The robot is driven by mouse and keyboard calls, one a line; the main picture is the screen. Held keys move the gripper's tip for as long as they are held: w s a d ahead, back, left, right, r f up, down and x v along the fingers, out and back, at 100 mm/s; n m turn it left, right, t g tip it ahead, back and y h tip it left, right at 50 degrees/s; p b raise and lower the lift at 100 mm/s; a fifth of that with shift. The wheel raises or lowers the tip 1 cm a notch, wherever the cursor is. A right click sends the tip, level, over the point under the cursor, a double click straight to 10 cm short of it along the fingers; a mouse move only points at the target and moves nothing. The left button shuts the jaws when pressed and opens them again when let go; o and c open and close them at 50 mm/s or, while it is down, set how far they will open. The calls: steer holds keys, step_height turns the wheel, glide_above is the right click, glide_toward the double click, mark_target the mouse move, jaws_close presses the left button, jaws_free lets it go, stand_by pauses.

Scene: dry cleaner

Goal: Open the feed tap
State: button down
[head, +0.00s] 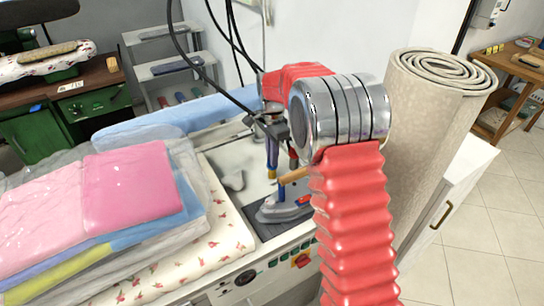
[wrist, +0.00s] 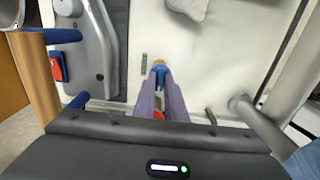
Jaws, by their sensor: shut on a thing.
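My gripper (head: 272,166) points down over the white ironing station (head: 216,170), beside the grey iron. In the wrist view, my gripper's two purplish fingers (wrist: 160,92) are close together around a small blue part with a brass-coloured end (wrist: 159,70), which looks like the feed tap. A bit of red shows between the fingers lower down. The fingers hide most of the tap, so I cannot tell how far its handle is turned.
The iron (head: 285,209) with its wooden handle stands close by on a dark rest; it also shows in the wrist view (wrist: 97,50). Folded pink and other cloths (head: 130,185) lie to the left. A rolled carpet (head: 430,130) stands to the right.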

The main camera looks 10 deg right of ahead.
steer(key=c, duration=1.8)
jaws_free()
steer(key=shift+r, duration=0.1)
step_height(320, 180, up, 14)
steer(key=shift+f, duration=0.25)
